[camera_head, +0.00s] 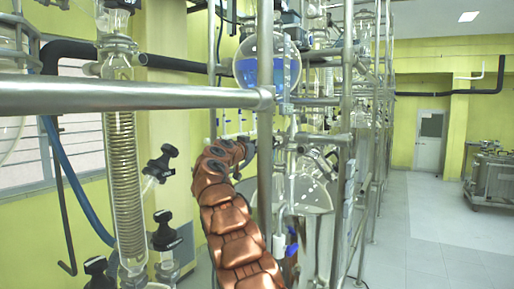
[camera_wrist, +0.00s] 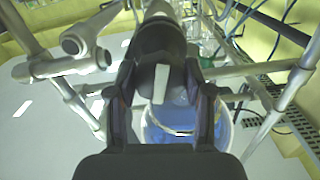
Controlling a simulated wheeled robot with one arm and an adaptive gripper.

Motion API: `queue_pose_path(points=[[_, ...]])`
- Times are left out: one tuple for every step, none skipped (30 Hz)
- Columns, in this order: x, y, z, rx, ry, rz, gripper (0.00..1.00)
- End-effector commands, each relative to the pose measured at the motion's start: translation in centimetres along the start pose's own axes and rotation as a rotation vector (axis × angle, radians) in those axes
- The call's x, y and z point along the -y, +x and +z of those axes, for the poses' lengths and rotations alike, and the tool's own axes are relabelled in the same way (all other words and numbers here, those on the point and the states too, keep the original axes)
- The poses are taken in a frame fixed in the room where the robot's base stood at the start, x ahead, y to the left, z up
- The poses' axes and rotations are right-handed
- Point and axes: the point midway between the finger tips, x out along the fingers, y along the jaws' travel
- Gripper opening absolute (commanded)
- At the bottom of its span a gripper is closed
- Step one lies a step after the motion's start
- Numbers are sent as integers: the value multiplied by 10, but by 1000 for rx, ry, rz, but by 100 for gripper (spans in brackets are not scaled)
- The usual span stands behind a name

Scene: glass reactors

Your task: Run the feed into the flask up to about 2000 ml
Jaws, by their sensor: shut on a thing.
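A round glass flask (camera_head: 267,66) holding blue liquid hangs high in the steel frame in the head view. Below it is a wide clear glass vessel (camera_head: 309,192), partly hidden by posts and my arm. My gripper (camera_wrist: 162,100) is shut on a dark valve handle (camera_wrist: 161,42) with a pale stripe on it. In the head view its fingers are mostly hidden by the end of my arm and a steel post. Behind the fingers, the wrist view shows a glass vessel with blue liquid (camera_wrist: 172,130); I cannot tell which vessel it is. No volume marks are readable.
A thick steel rail (camera_head: 130,95) crosses in front, and an upright post (camera_head: 265,160) stands close to my arm. A glass coil column (camera_head: 121,170) with black knobs (camera_head: 163,165) stands at left.

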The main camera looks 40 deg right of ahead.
Motion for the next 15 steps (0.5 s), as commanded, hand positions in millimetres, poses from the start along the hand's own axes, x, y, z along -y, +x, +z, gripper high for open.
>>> queue_pose_path(points=[[0, 0, 1, 0, -7, -1, 16], [0, 0, 1, 0, -13, -1, 16], [0, 0, 1, 0, -24, -1, 16], [0, 0, 2, 0, -34, -1, 16], [1, 0, 2, -1, -46, -2, 16], [1, 0, 2, -1, -63, -2, 16], [0, 0, 3, -1, -79, -2, 16], [1, 0, 3, 0, -96, -2, 16], [1, -1, 4, 0, -122, -2, 16], [1, -1, 4, 0, -142, -2, 16], [1, -1, 3, 1, -163, -1, 16], [0, -1, 2, 0, -193, 0, 16], [0, -1, 2, 0, -217, 0, 16], [0, -1, 2, 0, -242, 0, 16], [0, -1, 2, 0, -278, 0, 16]])
